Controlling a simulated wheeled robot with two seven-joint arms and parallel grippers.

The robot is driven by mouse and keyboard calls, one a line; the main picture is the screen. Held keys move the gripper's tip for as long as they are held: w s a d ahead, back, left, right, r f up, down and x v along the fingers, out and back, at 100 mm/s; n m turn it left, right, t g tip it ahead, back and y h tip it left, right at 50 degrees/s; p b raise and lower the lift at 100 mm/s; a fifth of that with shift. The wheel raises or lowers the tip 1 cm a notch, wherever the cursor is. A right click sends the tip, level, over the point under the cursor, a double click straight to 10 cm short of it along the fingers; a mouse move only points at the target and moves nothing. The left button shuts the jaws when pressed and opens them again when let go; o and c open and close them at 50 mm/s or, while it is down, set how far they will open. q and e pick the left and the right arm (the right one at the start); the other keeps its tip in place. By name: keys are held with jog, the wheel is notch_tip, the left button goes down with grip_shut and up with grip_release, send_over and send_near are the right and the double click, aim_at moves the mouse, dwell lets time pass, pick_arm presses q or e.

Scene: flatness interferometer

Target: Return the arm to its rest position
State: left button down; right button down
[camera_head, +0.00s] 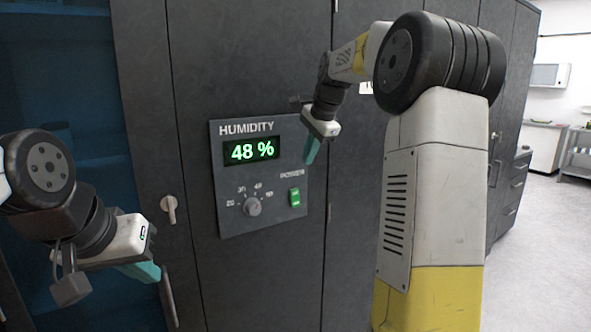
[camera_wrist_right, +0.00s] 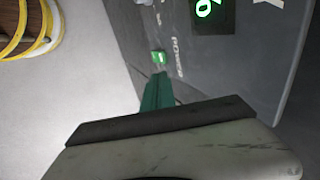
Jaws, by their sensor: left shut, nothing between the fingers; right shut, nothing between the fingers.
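My right arm comes in from the right of the head view, bent at the elbow. Its gripper (camera_head: 312,150) is shut and empty, in front of the right part of the humidity panel (camera_head: 225,190), above the green power switch (camera_head: 294,197). In the right wrist view the teal fingers (camera_wrist_right: 158,93) are together, just below the lit green switch (camera_wrist_right: 159,57); whether they touch the panel I cannot tell. My left gripper (camera_head: 140,271) is shut and empty at the lower left, in front of the cabinet doors.
The panel shows 48 % on its display (camera_head: 251,150) and has a round knob (camera_head: 253,207). It is fixed on dark cabinet doors (camera_head: 270,60) with a handle (camera_head: 169,209). A glass-fronted cabinet (camera_head: 60,90) stands at left. Open floor (camera_head: 535,240) lies at right.

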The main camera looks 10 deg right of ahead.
jog(key=shift+r, duration=0.35)
jog(key=s+a+n, duration=0.2)
jog(key=s+n, duration=0.2)
jog(key=s, duration=0.5)
jog(key=s+a+n, duration=0.2)
jog(key=s+n, duration=0.1)
jog(key=s, duration=0.5)
jog(key=s+a+f+n, duration=0.1)
jog(key=s+f+n, duration=0.2)
jog(key=s, duration=0.5)
jog(key=s+a+f+n+t, duration=0.1)
jog(key=s+f+n, duration=0.3)
jog(key=s+f, duration=0.2)
jog(key=shift+s+f+n, duration=0.25)
jog(key=shift+s+n, duration=0.05)
jog(key=shift+s, duration=0.55)
